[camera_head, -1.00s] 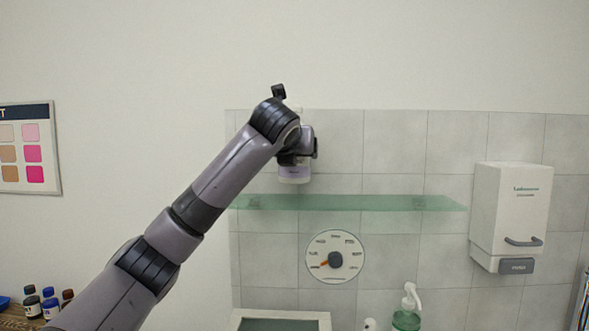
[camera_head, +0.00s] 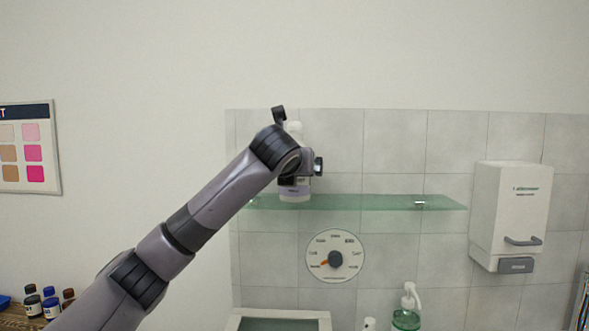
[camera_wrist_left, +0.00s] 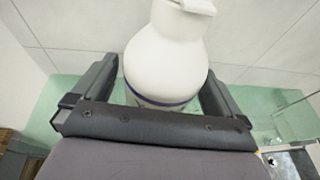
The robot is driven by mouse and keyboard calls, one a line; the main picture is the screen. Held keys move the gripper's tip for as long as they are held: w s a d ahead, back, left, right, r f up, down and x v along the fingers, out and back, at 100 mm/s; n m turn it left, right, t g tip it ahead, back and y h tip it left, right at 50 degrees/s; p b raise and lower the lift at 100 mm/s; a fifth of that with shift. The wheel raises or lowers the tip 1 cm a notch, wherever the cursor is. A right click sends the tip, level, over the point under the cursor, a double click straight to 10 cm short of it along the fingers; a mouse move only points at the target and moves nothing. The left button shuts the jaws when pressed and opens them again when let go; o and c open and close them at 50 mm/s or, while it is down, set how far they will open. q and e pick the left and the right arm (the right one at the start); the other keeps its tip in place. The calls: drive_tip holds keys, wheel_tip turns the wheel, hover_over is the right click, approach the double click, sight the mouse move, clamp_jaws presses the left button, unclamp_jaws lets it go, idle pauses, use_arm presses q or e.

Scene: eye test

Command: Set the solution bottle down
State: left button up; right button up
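My right gripper is not in view.
The shelf is clear to the right of the bottle. Below it are a round dial (camera_head: 335,257), a green pump bottle (camera_head: 406,318) and a basin rim (camera_head: 279,313). A white dispenser (camera_head: 509,215) hangs at the right. Several small bottles (camera_head: 50,304) stand at the lower left.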

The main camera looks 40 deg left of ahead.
use_arm(q)
drive_tip(key=shift+r, duration=0.15)
drive_tip(key=b+v, duration=0.1)
drive_tip(key=v, duration=1.1)
drive_tip(key=shift+b, duration=0.35)
